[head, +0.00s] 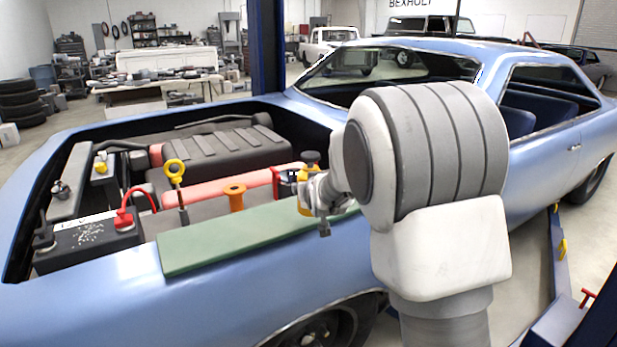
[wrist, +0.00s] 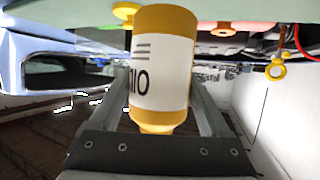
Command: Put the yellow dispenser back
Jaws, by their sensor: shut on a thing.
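The yellow dispenser (head: 311,158) is upright over the right end of the green mat (head: 215,246) on the blue car's fender. In the wrist view, which looks upside down, the dispenser (wrist: 165,62) has a white label with dark lettering. My gripper (head: 312,193) is shut on it, with a finger on either side in the wrist view (wrist: 163,95). The wrist parts partly cover the dispenser in the head view. I cannot tell whether its base touches the mat.
An orange flanged part (head: 235,198) and a yellow-ringed dipstick (head: 175,174) stand left of the dispenser, near a red bar (head: 212,192). The battery (head: 88,240) is farther left in the open engine bay. The mat's left and middle are clear.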

